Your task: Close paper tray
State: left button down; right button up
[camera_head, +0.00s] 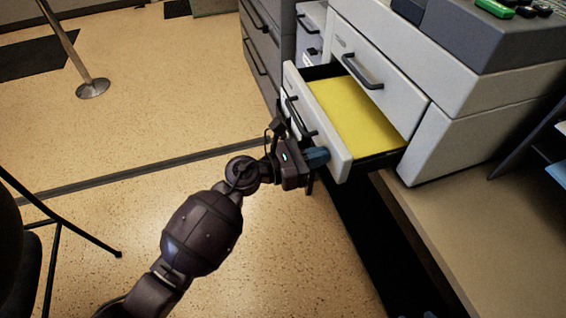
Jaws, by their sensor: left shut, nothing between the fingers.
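The paper tray (338,149) is a pale grey drawer pulled out of the printer (440,112), with a yellow sheet or stack (355,112) lying inside it. A dark handle runs along the tray's front. My left gripper (318,156) is shut and empty at the near lower part of the tray front, beside the handle's near end. The fingertips look close against the front face; I cannot tell whether they touch it. My right gripper is not in view.
A closed upper drawer (376,62) with a dark handle sits above the tray. Dark grey cabinets (262,50) stand behind. The desk top (470,225) is bare at right. A metal post (92,87) stands on the open floor, and black chair parts (60,222) are at left.

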aim_at(374, 147)
pick_arm(q)
jog(key=b+x, duration=0.1)
jog(key=x, duration=1.2)
jog(key=shift+f+b, duration=0.2)
jog(key=shift+b, duration=0.2)
jog(key=shift+w+d, duration=0.2)
jog(key=shift+d, duration=0.4)
jog(key=shift+r, duration=0.3)
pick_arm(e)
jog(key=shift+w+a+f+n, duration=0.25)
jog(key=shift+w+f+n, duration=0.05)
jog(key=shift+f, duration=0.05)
pick_arm(q)
jog(key=shift+d+r, duration=0.1)
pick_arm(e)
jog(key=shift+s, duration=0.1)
